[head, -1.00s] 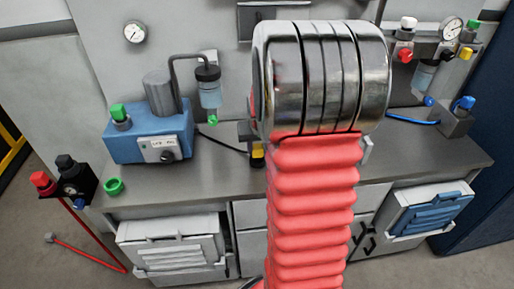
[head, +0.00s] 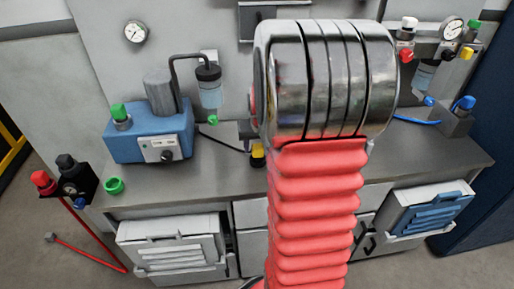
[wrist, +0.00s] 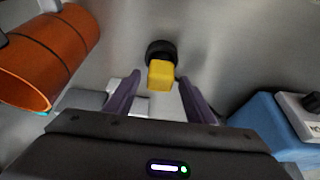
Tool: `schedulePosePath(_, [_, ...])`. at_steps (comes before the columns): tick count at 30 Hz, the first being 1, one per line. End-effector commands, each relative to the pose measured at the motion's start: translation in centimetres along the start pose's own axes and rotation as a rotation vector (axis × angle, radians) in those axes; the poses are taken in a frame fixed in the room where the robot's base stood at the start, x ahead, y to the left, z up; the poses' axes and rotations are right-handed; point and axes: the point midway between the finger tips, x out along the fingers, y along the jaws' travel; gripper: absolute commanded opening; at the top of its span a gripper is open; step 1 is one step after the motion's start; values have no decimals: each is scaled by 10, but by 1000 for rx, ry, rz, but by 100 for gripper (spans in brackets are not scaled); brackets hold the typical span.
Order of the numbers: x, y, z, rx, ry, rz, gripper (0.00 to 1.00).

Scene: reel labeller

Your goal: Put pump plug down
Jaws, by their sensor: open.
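The pump plug (head: 257,155), yellow with a black part, shows just left of my arm in the head view, on or close to the grey bench top. A black cable runs to it from the blue pump (head: 150,137). In the wrist view the plug (wrist: 160,74) is centred, its yellow end towards me and its round black part beyond. My gripper (wrist: 159,86) is open, with one purple finger on each side of the plug and a visible gap at both. In the head view my gripper is hidden behind my arm.
Gauges and valves (head: 440,45) are at the back right. Bare bench (head: 205,180) lies left of the plug.

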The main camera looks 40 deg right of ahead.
Motion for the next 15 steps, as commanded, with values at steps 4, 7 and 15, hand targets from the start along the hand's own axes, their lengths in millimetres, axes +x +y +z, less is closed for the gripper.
schedulePosePath(4, [-18,0,0,0,3,0,50])
schedulePosePath(7, [-32,0,-1,0,3,0,50])
schedulePosePath(15, [-70,0,-1,0,3,0,50])
